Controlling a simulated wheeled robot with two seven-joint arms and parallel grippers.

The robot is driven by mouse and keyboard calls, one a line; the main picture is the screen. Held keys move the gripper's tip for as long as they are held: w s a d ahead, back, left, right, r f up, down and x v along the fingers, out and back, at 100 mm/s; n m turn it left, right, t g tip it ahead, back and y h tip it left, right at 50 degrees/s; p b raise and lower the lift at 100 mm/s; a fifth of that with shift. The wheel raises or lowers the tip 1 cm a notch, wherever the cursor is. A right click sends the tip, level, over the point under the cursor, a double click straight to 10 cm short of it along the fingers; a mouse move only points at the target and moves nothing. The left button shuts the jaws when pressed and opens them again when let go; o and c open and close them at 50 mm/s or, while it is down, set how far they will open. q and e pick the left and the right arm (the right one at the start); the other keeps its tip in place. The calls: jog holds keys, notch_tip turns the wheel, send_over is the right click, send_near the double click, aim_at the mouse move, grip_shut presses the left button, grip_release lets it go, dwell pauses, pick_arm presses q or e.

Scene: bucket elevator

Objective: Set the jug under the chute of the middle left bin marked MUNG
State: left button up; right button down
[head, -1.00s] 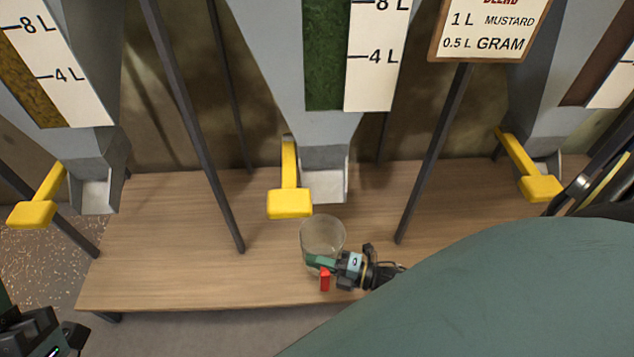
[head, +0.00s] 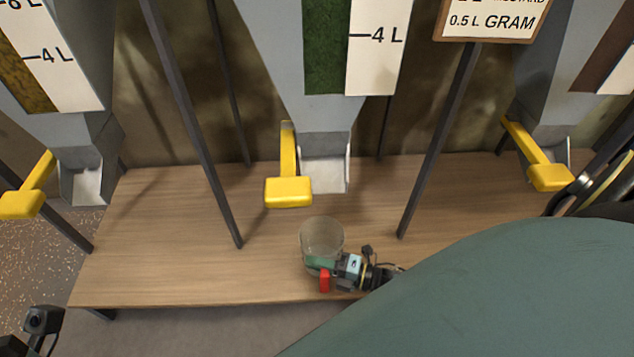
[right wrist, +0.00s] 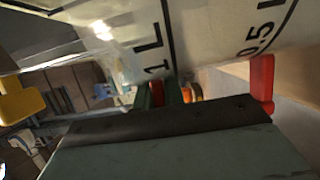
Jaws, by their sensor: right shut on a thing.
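The clear jug (head: 321,236) stands over the wooden bench, in front of the middle bin's chute (head: 323,176) and a little nearer to me. My right gripper (head: 322,266) is shut on the jug's handle side; a red part (head: 324,281) shows beside the fingers. In the right wrist view the jug's wall (right wrist: 210,35) with litre marks fills the upper part. The middle bin holds green grains (head: 326,45) behind a litre scale; its name is out of view. My left gripper (head: 40,325) is at the lower left edge, cut off, and its fingers are unclear.
Yellow levers hang by the middle chute (head: 288,191), left chute (head: 22,203) and right chute (head: 549,177). Dark posts stand left (head: 195,125) and right (head: 437,140) of the middle bin. The bench (head: 160,245) is otherwise clear. A recipe sign (head: 492,22) hangs upper right.

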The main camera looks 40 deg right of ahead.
jog(key=shift+f, duration=0.1)
jog(key=c, duration=1.5)
grip_release()
jog(key=v, duration=1.2)
